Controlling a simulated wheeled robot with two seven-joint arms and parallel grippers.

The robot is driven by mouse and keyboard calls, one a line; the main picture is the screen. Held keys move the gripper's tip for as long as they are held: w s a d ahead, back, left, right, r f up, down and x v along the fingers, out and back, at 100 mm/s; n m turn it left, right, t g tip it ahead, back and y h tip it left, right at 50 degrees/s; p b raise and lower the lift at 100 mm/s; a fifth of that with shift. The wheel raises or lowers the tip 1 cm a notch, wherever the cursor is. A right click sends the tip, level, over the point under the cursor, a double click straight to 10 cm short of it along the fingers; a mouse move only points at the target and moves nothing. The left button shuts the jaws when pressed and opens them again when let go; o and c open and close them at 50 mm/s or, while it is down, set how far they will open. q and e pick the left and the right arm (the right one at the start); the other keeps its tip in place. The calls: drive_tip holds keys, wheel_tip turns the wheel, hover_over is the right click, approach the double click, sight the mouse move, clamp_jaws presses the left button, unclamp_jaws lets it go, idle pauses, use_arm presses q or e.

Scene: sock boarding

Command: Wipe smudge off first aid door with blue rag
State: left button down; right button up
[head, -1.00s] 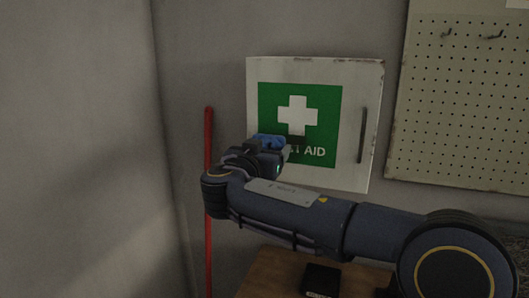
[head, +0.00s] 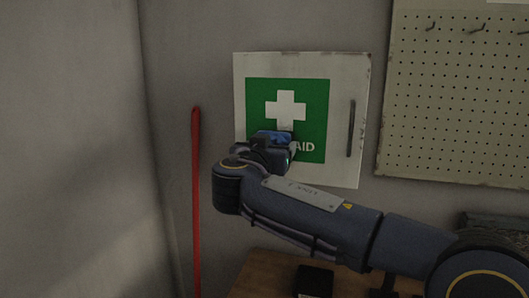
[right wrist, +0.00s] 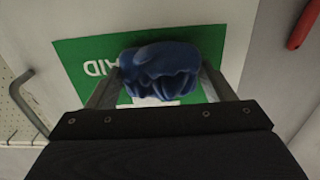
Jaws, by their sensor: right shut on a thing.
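The white first aid door (head: 347,80) hangs on the wall, with a green panel, a white cross and lettering, and a dark handle at its right side. My right gripper (head: 275,140) is in front of the lower part of the green panel. It is shut on the bunched blue rag (right wrist: 162,70), which sits between the two fingers in the right wrist view. The rag (head: 272,136) is at or close to the panel; I cannot tell if it touches. The gripper and rag hide part of the lettering. I see no smudge in the uncovered part. My left gripper is not in view.
A red pole (head: 196,200) stands against the wall left of the door. A pegboard (head: 455,110) with hooks hangs to the right. Below is a wooden surface (head: 262,275) with a small black box (head: 314,281) on it.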

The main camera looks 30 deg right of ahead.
sight(307, 145)
drive_tip(key=shift+s+d+f+b, duration=0.15)
drive_tip(key=shift+s+d+b, duration=0.3)
drive_tip(key=shift+b, duration=0.15)
drive_tip(key=s+d+b, duration=0.3)
drive_tip(key=shift+s, duration=0.2)
drive_tip(key=shift+s+d+b, duration=0.55)
drive_tip(key=shift+s+d, duration=0.05)
drive_tip(key=shift+s, duration=0.1)
drive_tip(key=shift+b, duration=0.45)
drive_tip(key=shift+w+a+b, duration=0.2)
drive_tip(key=shift+w+a, duration=0.8)
drive_tip(key=shift+w, duration=0.2)
drive_tip(key=shift+w+a+b, duration=0.2)
drive_tip(key=shift+w+a, duration=0.8)
drive_tip(key=shift+w, duration=0.2)
drive_tip(key=shift+w+a, duration=1.65)
drive_tip(key=shift+w, duration=0.2)
drive_tip(key=shift+w+r, duration=0.2)
drive_tip(key=shift+r, duration=0.05)
